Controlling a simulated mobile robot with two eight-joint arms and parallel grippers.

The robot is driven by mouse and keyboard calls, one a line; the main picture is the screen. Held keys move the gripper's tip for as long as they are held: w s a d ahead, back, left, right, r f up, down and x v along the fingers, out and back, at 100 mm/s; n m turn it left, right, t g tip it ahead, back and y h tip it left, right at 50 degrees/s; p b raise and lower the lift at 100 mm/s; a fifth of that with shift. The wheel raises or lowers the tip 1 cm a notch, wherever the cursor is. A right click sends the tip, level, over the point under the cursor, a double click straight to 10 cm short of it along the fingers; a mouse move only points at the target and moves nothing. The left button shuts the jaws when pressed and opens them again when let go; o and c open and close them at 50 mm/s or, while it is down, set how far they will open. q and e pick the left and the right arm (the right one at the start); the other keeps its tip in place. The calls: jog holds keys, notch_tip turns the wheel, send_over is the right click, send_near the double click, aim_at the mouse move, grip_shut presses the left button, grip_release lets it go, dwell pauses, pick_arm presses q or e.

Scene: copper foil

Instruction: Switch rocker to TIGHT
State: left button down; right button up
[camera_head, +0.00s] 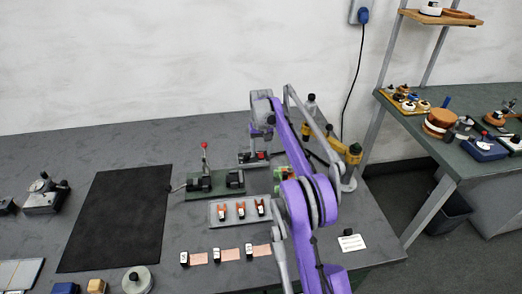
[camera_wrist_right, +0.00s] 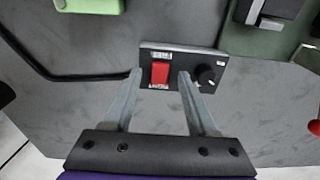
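The red rocker (camera_wrist_right: 160,72) sits on a small dark control box (camera_wrist_right: 182,66) beside a round black knob (camera_wrist_right: 205,74). Small white labels lie above and below the rocker; I cannot read them, nor tell which side is pressed. My right gripper (camera_wrist_right: 160,76) is open, with one fingertip on each side of the rocker in the right wrist view and nothing between them. I cannot tell whether the tips touch the box. In the head view the box (camera_head: 246,159) is partly hidden under my purple right arm, at the back of the table. My left gripper is not in view.
A green fixture with a red-tipped lever (camera_head: 204,147) stands left of the box. In front are a grey tray (camera_head: 222,222) of copper-coloured pieces and several foil strips (camera_head: 229,255). A black mat (camera_head: 115,220) lies further left. A black cable (camera_wrist_right: 60,74) runs near the box.

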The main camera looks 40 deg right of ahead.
aim_at(261, 156)
notch_tip(261, 156, up, 11)
jog(key=p, duration=0.2)
jog(key=shift+s+a, duration=0.15)
jog(key=shift+s, duration=0.15)
jog(key=shift+a, duration=0.1)
dwell(0.5)
